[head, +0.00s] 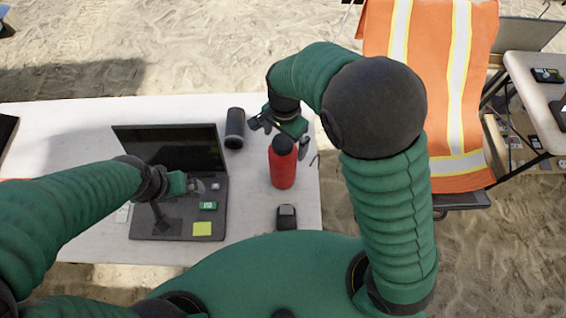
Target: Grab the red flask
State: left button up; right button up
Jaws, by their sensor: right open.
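The red flask (283,168) stands upright on the white table, right of the laptop, with a dark cap. My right gripper (280,128) is open at the flask's top, just behind or above the cap. I cannot tell whether it touches the flask. My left gripper (195,184) is over the laptop keyboard; its fingers are small and I cannot tell whether they are open or shut.
An open laptop (170,148) is left of the flask. A black cylinder (235,128) stands behind it. A small dark device (287,217) lies near the table's front edge. An orange vest (432,90) hangs on a chair at right. The white table (262,215) has bare room around the flask.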

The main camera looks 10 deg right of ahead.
aim_at(283, 163)
jog(key=f, duration=0.7)
jog(key=shift+w+a+f+p, duration=0.2)
jog(key=shift+f+p, duration=0.2)
jog(key=c, duration=2)
jog(key=shift+r, duration=0.1)
jog(key=shift+c, duration=0.3)
